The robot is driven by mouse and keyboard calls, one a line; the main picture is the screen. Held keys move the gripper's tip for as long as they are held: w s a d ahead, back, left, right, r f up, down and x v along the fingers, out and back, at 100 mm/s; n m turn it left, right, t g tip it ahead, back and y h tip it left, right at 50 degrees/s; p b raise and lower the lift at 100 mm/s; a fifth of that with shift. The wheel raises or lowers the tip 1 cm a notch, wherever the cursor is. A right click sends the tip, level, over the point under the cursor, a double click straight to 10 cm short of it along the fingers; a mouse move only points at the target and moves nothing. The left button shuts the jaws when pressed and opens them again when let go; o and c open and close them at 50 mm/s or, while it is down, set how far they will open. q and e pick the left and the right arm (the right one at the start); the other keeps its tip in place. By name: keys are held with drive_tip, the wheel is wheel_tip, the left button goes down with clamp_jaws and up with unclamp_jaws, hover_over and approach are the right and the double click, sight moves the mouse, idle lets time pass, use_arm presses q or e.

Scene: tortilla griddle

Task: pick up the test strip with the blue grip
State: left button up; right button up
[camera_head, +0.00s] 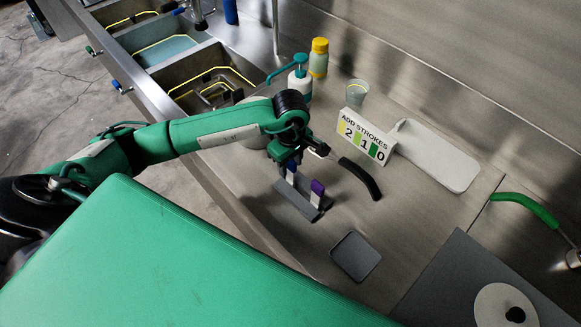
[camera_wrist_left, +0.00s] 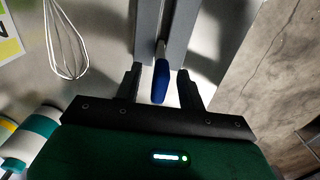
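The test strip with the blue grip (camera_head: 291,171) stands in a grey holder (camera_head: 285,199) on the steel counter. A second strip with a purple grip (camera_head: 317,187) stands beside it in the same holder. My left gripper (camera_head: 287,161) is right above the blue grip. In the left wrist view, the blue grip (camera_wrist_left: 160,82) lies between the two black fingers of my left gripper (camera_wrist_left: 160,88), with a gap visible on each side. The gripper is open. The holder (camera_wrist_left: 147,25) runs above the grip there. My right gripper is not in view.
A whisk with a black handle (camera_head: 361,178) lies close to the right of the holder. Behind are a number sign (camera_head: 353,140), a cup (camera_head: 356,94) and bottles (camera_head: 318,58). A grey dish (camera_head: 355,257) lies in front, and a white tray (camera_head: 450,165) at right.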

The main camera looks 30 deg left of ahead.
use_arm(q)
drive_tip(key=shift+f, duration=0.1)
clamp_jaws()
wheel_tip(320, 180, up, 20)
drive_tip(key=b, duration=0.5)
idle(0.4)
